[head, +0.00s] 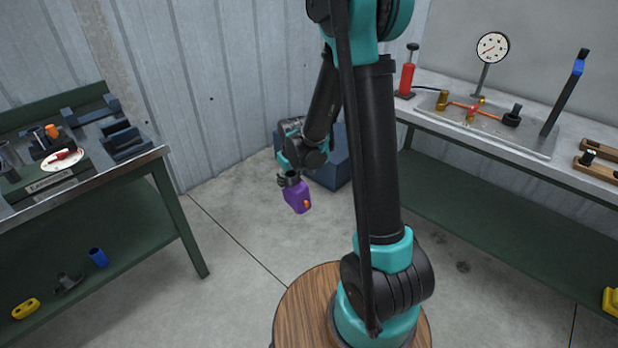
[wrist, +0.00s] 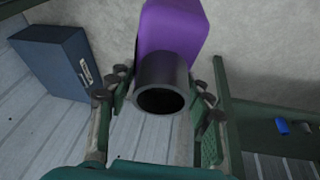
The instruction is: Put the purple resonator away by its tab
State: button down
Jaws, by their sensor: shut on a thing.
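The purple resonator (head: 297,196) hangs in the air below my gripper (head: 288,180), over the open floor between two benches. It tilts a little, and a small orange piece (head: 306,204) shows at its lower right. In the wrist view, the purple body (wrist: 172,28) lies beyond a dark round pipe end (wrist: 163,80) with an open mouth. The two fingers of my gripper (wrist: 162,95) stand either side of this pipe. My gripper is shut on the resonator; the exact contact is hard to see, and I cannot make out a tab.
A blue-grey box (head: 334,168) stands on the floor behind the arm. The left bench (head: 168,190) carries dark holders, a tray and tools, with loose parts on its lower shelf. The right bench (head: 420,112) holds a gauge (head: 492,47) and fittings.

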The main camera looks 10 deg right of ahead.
jog(key=s+a+r+n+g, duration=0.1)
jog(key=s+a+r+n, duration=0.3)
jog(key=s+a+n, duration=0.45)
jog(key=s+a+r+n, duration=0.3)
jog(key=s+a+r, duration=0.25)
jog(key=a, duration=0.55)
jog(key=s+a+r+n, duration=0.2)
jog(key=s+r+n, duration=0.15)
jog(key=s, duration=0.35)
jog(key=s+a+r+n, duration=0.3)
jog(key=s+n, duration=0.2)
jog(key=s, duration=0.3)
jog(key=s+a+r+n, duration=0.2)
jog(key=s+r+n, duration=0.15)
jog(key=s, duration=0.35)
jog(key=s+d+r+n+t, duration=0.1)
jog(key=s+d+r+n, duration=0.35)
jog(key=s+n, duration=0.35)
jog(key=s+d+r+n, duration=0.3)
jog(key=s+r+n, duration=0.2)
jog(key=s, duration=0.5)
jog(key=s+d+r+n+y, duration=0.1)
jog(key=s+d+r+n, duration=0.1)
jog(key=d+r+n, duration=0.3)
jog(key=s+d+r+n+t, duration=0.1)
jog(key=d+r+n, duration=0.5)
jog(key=d+n, duration=0.5)
jog(key=shift+s+r+t+y, duration=0.2)
jog(key=shift+s+t+y, duration=0.1)
jog(key=shift+s+y, duration=0.1)
